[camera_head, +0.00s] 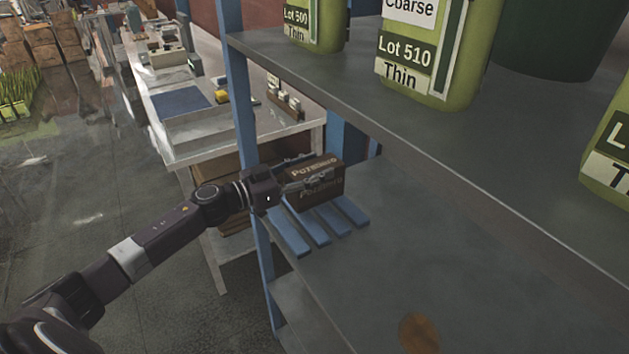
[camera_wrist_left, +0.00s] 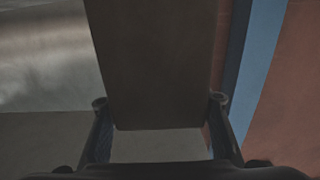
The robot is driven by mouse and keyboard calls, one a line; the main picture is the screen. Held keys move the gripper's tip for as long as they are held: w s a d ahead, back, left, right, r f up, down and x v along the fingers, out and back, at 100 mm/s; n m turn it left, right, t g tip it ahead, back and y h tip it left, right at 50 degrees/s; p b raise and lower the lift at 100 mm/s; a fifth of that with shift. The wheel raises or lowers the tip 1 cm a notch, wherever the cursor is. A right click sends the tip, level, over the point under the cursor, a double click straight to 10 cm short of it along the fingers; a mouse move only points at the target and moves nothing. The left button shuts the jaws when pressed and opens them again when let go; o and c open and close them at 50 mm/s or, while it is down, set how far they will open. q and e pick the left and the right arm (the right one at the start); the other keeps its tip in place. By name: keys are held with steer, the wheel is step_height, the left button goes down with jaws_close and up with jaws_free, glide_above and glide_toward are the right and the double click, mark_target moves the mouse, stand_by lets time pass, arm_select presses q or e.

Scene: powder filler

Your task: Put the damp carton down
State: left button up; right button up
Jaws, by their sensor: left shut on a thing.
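A dark brown carton (camera_head: 322,190) with pale lettering is at the blue slatted rack (camera_head: 337,232) on the lower shelf, in the head view. My left gripper (camera_head: 300,182) is shut on the carton from its left side. The carton is over the slats; I cannot tell whether its underside touches them. In the left wrist view the carton (camera_wrist_left: 155,65) fills the middle between the two fingers. My right gripper is not in view.
The lower grey shelf (camera_head: 440,260) is mostly bare, with a brown stain (camera_head: 418,333) near the front. The upper shelf (camera_head: 400,130) with green jugs (camera_head: 430,50) overhangs it. A blue post (camera_head: 240,100) stands close to my left arm. A white workbench (camera_head: 180,135) stands behind.

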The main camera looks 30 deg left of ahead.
arm_select(q)
steer(key=shift+f, duration=1.8)
steer(key=shift+f, duration=0.15)
steer(key=o, duration=1.3)
steer(key=shift+c, duration=0.2)
steer(key=o, duration=0.3)
steer(key=b+v, duration=0.2)
steer(key=v, duration=0.9)
steer(key=shift+s+a, duration=0.25)
steer(key=shift+s, duration=0.25)
